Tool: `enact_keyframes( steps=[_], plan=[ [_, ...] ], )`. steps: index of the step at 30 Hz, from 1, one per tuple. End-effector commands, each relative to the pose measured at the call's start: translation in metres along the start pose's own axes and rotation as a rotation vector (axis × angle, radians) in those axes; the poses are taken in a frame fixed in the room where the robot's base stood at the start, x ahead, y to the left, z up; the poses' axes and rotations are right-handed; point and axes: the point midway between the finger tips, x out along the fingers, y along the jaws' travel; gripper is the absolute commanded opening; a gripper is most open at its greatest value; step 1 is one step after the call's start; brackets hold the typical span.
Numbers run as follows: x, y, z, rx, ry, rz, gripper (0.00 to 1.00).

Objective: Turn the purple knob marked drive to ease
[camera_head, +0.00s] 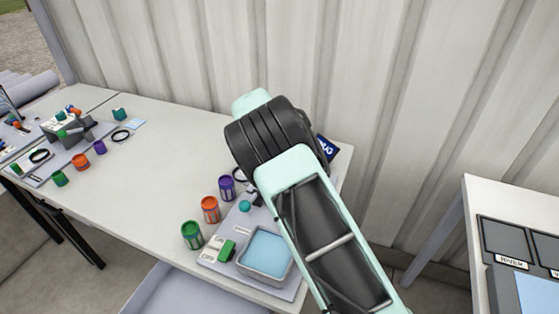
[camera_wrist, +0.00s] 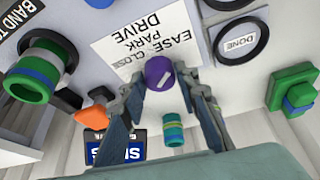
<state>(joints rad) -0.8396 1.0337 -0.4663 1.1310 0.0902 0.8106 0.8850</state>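The purple knob (camera_wrist: 160,71) shows in the wrist view, round, with a pale slanted mark on its face. It is at the edge of a white label (camera_wrist: 140,38) that reads drive, park, ease and close, seen upside down. My gripper (camera_wrist: 161,90) is open, with one dark finger on each side of the knob. The fingertips are close to the knob, with gaps on both sides; I cannot tell how deep they reach around it. In the head view my arm hides the gripper and the knob.
In the wrist view, a round DONE dial (camera_wrist: 240,42), a green knob (camera_wrist: 40,72), a green block (camera_wrist: 297,92), an orange piece (camera_wrist: 92,117) and a teal banded cylinder (camera_wrist: 173,130) surround the knob. The head view shows a long white table (camera_head: 150,170) with several cans.

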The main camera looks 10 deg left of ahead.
Motion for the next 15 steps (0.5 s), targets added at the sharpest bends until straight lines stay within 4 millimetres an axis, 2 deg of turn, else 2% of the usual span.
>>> enact_keyframes(
  steps=[1, 3, 11, 15],
  plan=[
    [0.0, 0.0, 0.0, 0.0, 0.0, 0.0, 0.36],
    [0.0, 0.0, 0.0, 0.0, 0.0, 0.0, 0.44],
    [0.0, 0.0, 0.0, -0.001, 0.0, -0.001, 0.44],
    [-0.01, -0.001, -0.001, -0.001, 0.001, -0.003, 0.44]
  ],
)
